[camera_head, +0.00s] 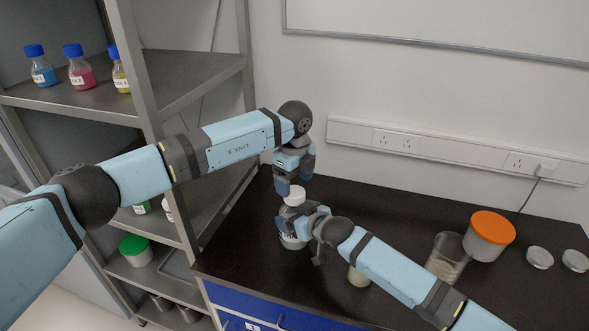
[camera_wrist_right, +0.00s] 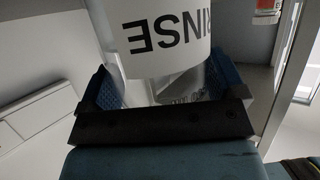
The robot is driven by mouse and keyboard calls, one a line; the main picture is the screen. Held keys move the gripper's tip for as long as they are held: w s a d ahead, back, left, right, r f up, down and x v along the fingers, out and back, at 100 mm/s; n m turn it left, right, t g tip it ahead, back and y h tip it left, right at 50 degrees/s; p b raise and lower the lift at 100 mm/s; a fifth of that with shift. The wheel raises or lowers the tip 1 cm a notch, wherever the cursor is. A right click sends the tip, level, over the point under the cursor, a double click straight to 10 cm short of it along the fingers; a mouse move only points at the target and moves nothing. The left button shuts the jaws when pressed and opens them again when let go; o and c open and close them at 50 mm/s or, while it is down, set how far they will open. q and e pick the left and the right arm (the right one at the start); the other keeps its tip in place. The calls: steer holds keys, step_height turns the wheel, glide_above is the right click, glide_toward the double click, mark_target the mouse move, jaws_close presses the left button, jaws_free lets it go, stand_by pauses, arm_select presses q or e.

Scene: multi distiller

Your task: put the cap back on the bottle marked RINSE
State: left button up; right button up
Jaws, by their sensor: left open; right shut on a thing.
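The bottle marked RINSE (camera_head: 291,242) stands at the dark bench's left part; its label (camera_wrist_right: 168,32) shows upside down in the right wrist view. My right gripper (camera_head: 304,217) is shut around the bottle; the gripper and wrist hide much of its body. A white cap (camera_head: 294,196) shows at the top of the bottle; I cannot tell whether it is seated. My left gripper (camera_head: 290,186) points down just above and around the cap, with its fingers open. The gap between fingers and cap is too small to judge.
On the bench to the right are a glass beaker (camera_head: 446,258), an orange-lidded jar (camera_head: 489,236) and two shallow round dishes (camera_head: 539,257). A small container (camera_head: 359,276) is partly behind my right arm. Shelving (camera_head: 185,85) with several blue-capped bottles stands left.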

mark_target(295, 192)
arm_select(q)
step_height(295, 192, down, 4)
steer(key=shift+f, duration=0.1)
steer(key=shift+c, duration=0.4)
steer(key=c, duration=0.9)
steer(key=shift+o, duration=0.2)
steer(key=m, duration=0.6)
steer(key=shift+m, duration=0.3)
steer(key=o, duration=1)
